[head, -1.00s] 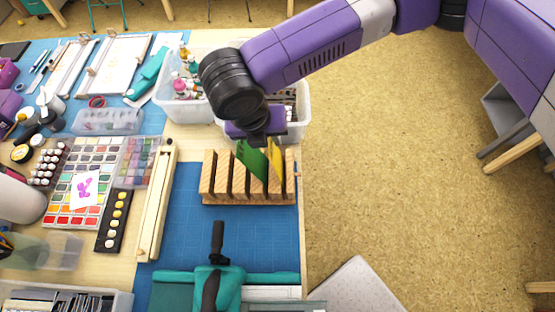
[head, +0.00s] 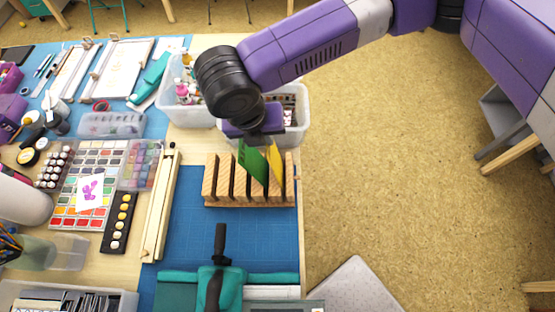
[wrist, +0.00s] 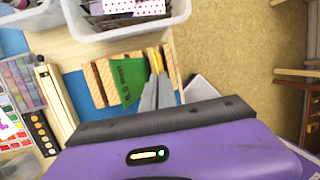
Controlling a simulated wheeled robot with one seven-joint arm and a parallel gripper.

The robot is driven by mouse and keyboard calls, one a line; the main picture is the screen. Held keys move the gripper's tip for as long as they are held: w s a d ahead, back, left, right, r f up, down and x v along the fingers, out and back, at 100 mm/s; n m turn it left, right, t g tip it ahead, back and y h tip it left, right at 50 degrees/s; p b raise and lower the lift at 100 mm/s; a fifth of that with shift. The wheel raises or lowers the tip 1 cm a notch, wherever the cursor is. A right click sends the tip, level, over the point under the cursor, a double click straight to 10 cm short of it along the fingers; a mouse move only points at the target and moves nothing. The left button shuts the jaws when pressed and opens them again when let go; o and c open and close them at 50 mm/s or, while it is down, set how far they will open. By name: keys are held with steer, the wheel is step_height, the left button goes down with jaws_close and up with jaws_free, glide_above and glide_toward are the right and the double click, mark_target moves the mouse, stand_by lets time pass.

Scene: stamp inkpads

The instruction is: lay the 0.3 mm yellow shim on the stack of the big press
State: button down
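The yellow shim (head: 275,162) stands upright in a right-hand slot of the wooden rack (head: 249,202). A green shim (head: 253,162) stands to its left in the same rack; its printed marking (wrist: 126,80) shows in the wrist view, too small to read surely. My gripper is over the rack, its grey fingers (wrist: 157,88) pointing down at the yellow shim (wrist: 155,60) in the wrist view. The fingertips are close together at the shim; whether they clamp it I cannot tell. The teal press (head: 226,285) with a black handle is at the front; its stack is not visible.
Clear bins (head: 292,133) of supplies stand just behind the rack. A wooden rail (head: 160,205) lies left of the blue mat (head: 190,215). The mat is clear between rack and press. The table's right edge runs beside the rack, with open floor beyond.

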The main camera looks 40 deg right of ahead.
steer(key=r+p, duration=0.2)
steer(key=r, duration=0.2)
steer(key=shift+w+a+r+p, duration=0.25)
steer(key=shift+a+p, duration=0.1)
steer(key=shift+p, duration=0.05)
steer(key=shift+f, duration=0.1)
